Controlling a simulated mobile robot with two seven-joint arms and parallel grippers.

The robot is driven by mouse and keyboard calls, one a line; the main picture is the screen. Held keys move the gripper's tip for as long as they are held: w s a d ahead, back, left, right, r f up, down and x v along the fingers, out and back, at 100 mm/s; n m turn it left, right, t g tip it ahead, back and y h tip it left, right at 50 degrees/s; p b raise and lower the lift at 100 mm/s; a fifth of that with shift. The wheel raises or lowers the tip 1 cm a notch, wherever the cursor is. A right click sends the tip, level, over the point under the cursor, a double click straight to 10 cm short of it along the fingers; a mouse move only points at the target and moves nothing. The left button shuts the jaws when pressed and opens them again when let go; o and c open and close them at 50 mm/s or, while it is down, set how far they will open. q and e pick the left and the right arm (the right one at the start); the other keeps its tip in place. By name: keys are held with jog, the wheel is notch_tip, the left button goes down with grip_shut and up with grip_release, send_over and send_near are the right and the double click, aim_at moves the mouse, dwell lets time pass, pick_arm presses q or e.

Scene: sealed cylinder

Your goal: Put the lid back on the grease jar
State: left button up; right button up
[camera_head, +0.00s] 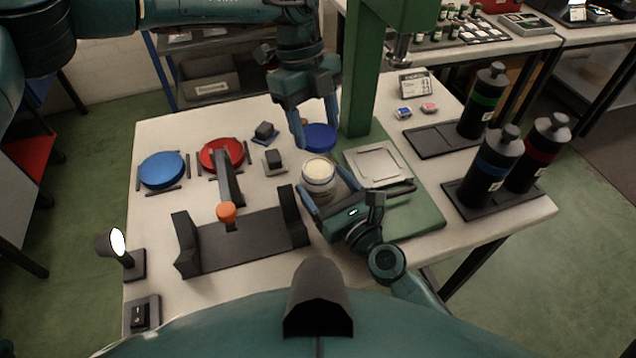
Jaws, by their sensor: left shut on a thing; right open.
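The grease jar (318,182) stands upright and uncovered on the white table, with pale cream grease showing at its mouth. A dark blue round lid (321,138) is in my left gripper (316,127), just behind the jar and apart from its mouth. The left gripper is shut on this lid, and its fingers partly hide it. My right gripper (331,189) is open low at the front right of the jar, with its fingers on either side of it; I cannot tell whether they touch it. A blue lid (162,169) and a red lid (221,154) lie between black bars at left.
A green press (363,75) with a metal plate (376,164) is close at right. Black bottles (492,167) stand farther right. A lamp (115,243) is at front left.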

jog(key=shift+w+a, duration=0.35)
jog(key=shift+w, duration=0.2)
jog(key=shift+c, duration=0.3)
jog(key=c, duration=1.1)
pick_arm(q)
send_over(319, 169)
jog(key=shift+w+a+f, duration=0.15)
jog(key=shift+f, duration=1.1)
jog(key=shift+w+a+f, duration=0.15)
jog(key=shift+f, duration=1.1)
jog(key=shift+f, duration=0.1)
jog(key=shift+f, duration=0.8)
jog(key=shift+f, duration=0.55)
